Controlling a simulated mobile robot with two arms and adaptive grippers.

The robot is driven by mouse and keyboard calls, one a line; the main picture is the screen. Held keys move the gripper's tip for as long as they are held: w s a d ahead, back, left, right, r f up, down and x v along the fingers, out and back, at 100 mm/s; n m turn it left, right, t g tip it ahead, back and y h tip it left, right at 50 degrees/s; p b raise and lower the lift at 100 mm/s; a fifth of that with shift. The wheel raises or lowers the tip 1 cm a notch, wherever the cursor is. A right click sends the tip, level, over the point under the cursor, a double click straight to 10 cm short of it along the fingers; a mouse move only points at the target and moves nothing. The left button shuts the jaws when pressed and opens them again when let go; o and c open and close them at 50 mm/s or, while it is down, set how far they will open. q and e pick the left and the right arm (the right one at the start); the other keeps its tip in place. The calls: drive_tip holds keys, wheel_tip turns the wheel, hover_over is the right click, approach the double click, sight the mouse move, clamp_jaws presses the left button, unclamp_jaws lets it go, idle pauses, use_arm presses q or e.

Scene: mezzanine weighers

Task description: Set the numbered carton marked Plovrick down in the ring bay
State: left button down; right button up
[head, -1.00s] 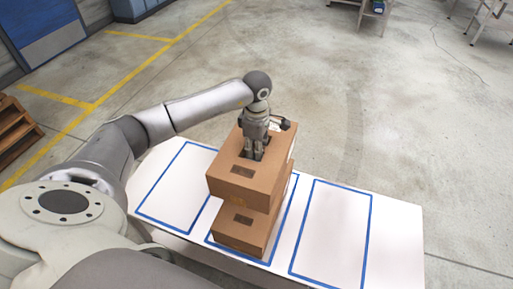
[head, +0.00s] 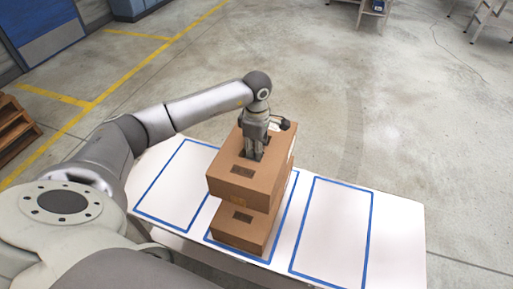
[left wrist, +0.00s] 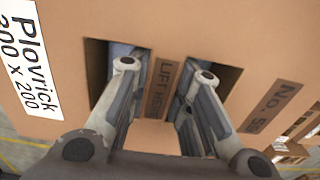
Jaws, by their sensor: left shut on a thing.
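The Plovrick carton (head: 225,184) is a brown box with a white label reading "Plovrick" (left wrist: 36,55) in the left wrist view. My left gripper (head: 254,156) is shut on the strip marked "LIFT HERE" (left wrist: 163,88), its fingers in the two top openings. A second brown carton (head: 238,232) is directly below, in the middle blue-outlined bay. I cannot tell whether the two cartons touch. No ring sign is readable on any bay. My right gripper is out of view.
The white table (head: 405,240) bears three blue-outlined bays. The right bay (head: 334,232) is empty. Wooden steps or pallets (head: 14,128) stand at the far left.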

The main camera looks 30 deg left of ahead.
use_arm(q)
drive_tip(key=shift+f+b, duration=3)
drive_tip(key=shift+f, duration=0.65)
drive_tip(key=shift+f+b, duration=1.55)
drive_tip(key=shift+f, duration=0.35)
drive_tip(key=shift+f, duration=0.2)
drive_tip(key=c, duration=1.2)
unclamp_jaws()
drive_tip(key=shift+c, duration=0.2)
